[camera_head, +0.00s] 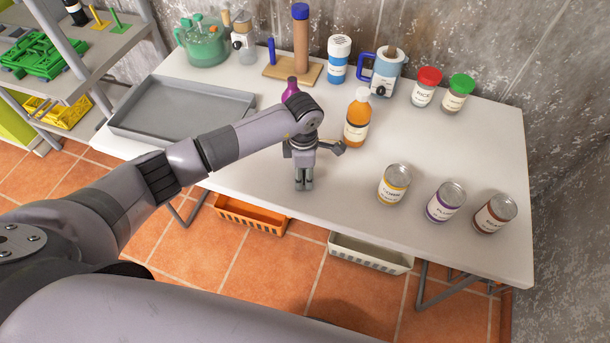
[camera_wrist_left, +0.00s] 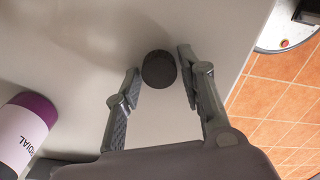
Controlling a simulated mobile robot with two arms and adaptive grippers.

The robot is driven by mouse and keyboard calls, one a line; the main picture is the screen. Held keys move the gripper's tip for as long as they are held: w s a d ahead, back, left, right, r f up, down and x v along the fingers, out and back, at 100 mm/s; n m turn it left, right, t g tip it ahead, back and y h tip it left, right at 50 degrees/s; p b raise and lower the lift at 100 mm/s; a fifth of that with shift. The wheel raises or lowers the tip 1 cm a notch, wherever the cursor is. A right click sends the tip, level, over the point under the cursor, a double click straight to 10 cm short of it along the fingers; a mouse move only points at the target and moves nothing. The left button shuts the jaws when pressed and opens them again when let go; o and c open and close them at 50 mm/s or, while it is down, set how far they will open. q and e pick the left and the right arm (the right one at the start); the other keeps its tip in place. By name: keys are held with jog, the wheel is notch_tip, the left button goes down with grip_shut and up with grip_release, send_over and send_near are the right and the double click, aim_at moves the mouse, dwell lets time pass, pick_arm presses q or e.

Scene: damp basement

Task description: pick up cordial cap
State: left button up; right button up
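The cordial cap is a small dark round disc (camera_wrist_left: 159,69) on the pale table top in the left wrist view. My left gripper (camera_wrist_left: 157,64) is open, with one finger on each side of the cap and narrow gaps showing beside it. In the head view my left gripper (camera_head: 303,185) points down at the table's front part, and the cap cannot be made out there. The cordial bottle (camera_wrist_left: 22,130), with a purple shoulder and white label, is left of the gripper in the wrist view. Its purple top (camera_head: 291,89) shows behind my arm in the head view. My right gripper is not in view.
An orange bottle (camera_head: 357,122) stands close right of the gripper. Several tins, such as the yellow-labelled one (camera_head: 393,185), stand at the table's right front. A grey tray (camera_head: 135,131) lies at the left. The table's front edge is near the gripper.

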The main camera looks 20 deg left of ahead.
pick_arm(q)
jog(key=c, duration=0.3)
jog(key=shift+c, duration=0.2)
